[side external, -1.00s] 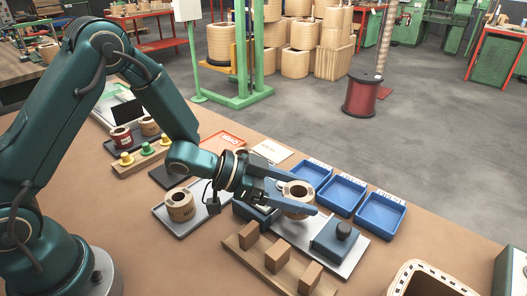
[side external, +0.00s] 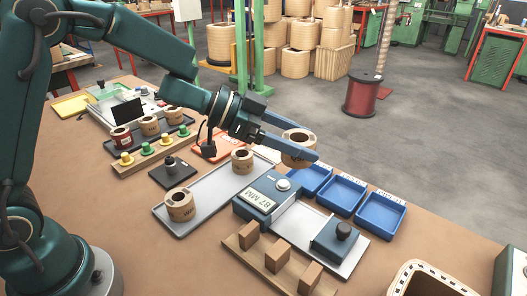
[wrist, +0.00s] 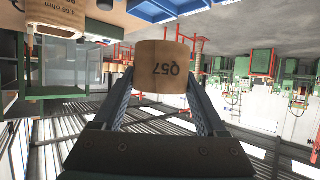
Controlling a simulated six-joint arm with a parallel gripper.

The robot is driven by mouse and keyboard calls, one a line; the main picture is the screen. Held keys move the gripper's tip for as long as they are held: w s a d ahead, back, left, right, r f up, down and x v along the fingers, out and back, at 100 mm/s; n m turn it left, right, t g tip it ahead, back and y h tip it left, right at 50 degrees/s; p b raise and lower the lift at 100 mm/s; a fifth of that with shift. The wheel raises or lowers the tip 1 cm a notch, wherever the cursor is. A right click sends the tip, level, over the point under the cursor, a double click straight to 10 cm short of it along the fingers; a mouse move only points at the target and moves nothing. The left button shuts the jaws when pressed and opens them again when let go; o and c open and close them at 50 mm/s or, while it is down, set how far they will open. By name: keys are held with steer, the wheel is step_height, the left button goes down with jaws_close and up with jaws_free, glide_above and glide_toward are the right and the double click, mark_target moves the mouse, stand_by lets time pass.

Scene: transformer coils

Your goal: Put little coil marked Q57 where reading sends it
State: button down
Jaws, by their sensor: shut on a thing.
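The little coil (side external: 298,150) is a tan ring with a dark bore. The blue gauge (side external: 267,197) has a display that seems to read 87 MM. Its bed is empty.
A grey tray (side external: 215,197) holds two other coils. A wooden rack with blocks (side external: 275,256) lies in front of the gauge. A black tray with coils (side external: 150,138) and a peg strip (side external: 150,153) stand at the left. An open tan container (side external: 425,275) is at front right.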

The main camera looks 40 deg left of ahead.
steer(key=s+a+f+n+t+y, duration=0.1)
steer(key=a+n+t+y, duration=0.15)
steer(key=a, duration=1.55)
steer(key=s+a+f+n+t+y, duration=0.1)
steer(key=s+a+n+y, duration=0.2)
steer(key=a, duration=1.6)
steer(key=shift+n+y, duration=0.25)
steer(key=shift+n, duration=0.2)
steer(key=w+d+f, duration=0.2)
steer(key=w, duration=0.1)
steer(key=w+d+f, duration=0.2)
steer(key=w+d, duration=0.1)
steer(key=w+d+f, duration=0.2)
steer(key=w+f, duration=0.1)
steer(key=shift+w+d, duration=0.2)
steer(key=shift+w, duration=0.15)
steer(key=shift+f, duration=2)
steer(key=shift+f, duration=0.15)
jaws_free()
